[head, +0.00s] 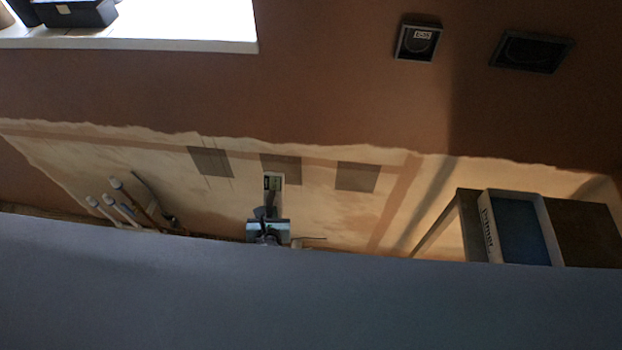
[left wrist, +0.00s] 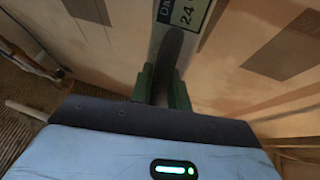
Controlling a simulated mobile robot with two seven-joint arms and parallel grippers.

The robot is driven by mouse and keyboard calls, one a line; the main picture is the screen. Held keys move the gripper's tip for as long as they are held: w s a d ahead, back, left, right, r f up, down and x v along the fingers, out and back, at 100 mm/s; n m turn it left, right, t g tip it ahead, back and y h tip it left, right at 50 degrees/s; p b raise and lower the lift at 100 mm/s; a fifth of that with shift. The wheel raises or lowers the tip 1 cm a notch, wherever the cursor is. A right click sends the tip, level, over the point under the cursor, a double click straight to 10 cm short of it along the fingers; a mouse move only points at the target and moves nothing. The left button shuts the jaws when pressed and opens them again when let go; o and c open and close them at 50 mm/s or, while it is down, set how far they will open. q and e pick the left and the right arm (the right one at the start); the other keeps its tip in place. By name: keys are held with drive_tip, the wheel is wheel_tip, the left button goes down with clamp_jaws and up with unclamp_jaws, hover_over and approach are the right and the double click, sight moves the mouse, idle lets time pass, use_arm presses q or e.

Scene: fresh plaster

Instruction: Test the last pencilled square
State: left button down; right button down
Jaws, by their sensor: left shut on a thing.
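Three darker squares are on the pale plaster patch: a left square (head: 211,161), a middle square (head: 280,163) and a right square (head: 357,177). My left gripper (head: 269,213) is shut on a slim meter with a small green display (head: 273,183). The meter's upper end overlaps the lower part of the middle square; contact with the wall cannot be told. In the left wrist view, the meter (left wrist: 158,42) stands between the gripper's fingers (left wrist: 164,88). Its display shows "24", partly cut off. Two dark squares show beside it, at left (left wrist: 88,10) and right (left wrist: 287,45). My right gripper is out of view.
A blue-bottomed tray (head: 553,230) with a lettered white rim sits on a brown table (head: 590,235) at right. Pipes (head: 125,196) stand at lower left. Two dark wall boxes, one labelled (head: 418,42) and one plain (head: 532,52), are at upper right.

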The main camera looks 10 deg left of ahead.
use_arm(q)
drive_tip(key=shift+r, duration=0.1)
idle(0.4)
drive_tip(key=w+a+r, duration=0.1)
drive_tip(key=a+r, duration=0.2)
drive_tip(key=r, duration=0.4)
drive_tip(key=w+a+r+n+y, duration=0.1)
drive_tip(key=a+r, duration=0.2)
drive_tip(key=r, duration=0.4)
drive_tip(key=w+a+r, duration=0.1)
drive_tip(key=a+r, duration=0.2)
drive_tip(key=r, duration=0.3)
drive_tip(key=s+d+r+m+h, duration=0.3)
drive_tip(key=s+r, duration=0.8)
drive_tip(key=shift+s+d+r+h, duration=0.15)
drive_tip(key=shift+d+r+h, duration=0.1)
drive_tip(key=shift+d+h, duration=0.1)
